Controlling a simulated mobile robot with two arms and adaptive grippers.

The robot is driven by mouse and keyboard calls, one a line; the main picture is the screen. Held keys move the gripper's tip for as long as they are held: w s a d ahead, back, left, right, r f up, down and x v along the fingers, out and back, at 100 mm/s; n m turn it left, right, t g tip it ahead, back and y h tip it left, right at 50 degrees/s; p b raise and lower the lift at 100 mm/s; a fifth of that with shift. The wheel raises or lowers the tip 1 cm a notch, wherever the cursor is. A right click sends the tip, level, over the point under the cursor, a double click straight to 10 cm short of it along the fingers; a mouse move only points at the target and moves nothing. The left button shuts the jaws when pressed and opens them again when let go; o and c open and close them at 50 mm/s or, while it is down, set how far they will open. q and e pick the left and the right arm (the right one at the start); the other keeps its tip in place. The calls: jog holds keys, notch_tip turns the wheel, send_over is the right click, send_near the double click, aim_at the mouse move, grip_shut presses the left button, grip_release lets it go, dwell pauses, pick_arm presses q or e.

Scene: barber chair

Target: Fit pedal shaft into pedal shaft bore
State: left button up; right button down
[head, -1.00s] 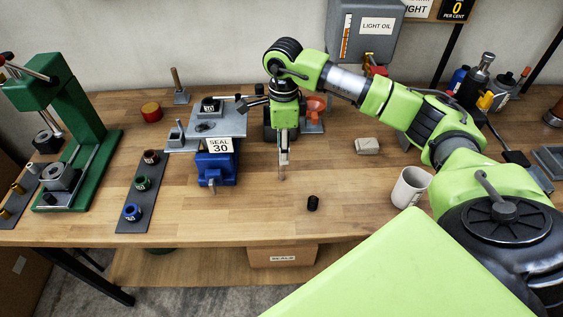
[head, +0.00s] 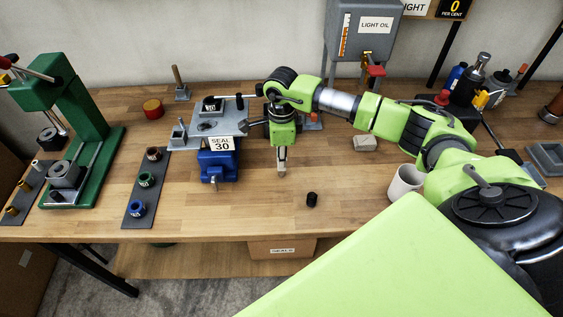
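My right gripper (head: 282,168) points down over the table, to the right of a blue vise (head: 218,166). Its fingers are small and narrow here, and I cannot tell whether they hold anything. I cannot pick out the pedal shaft with certainty. My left gripper is not in view.
A small black cylinder (head: 312,199) lies in front of my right gripper. A white mug (head: 403,182) and a grey block (head: 365,143) are to the right. A rack of rings (head: 132,219) and a green press (head: 86,110) are left. The front middle of the table is mostly clear.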

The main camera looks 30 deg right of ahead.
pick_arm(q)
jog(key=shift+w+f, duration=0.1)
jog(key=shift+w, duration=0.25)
pick_arm(e)
jog(key=shift+r, duration=0.1)
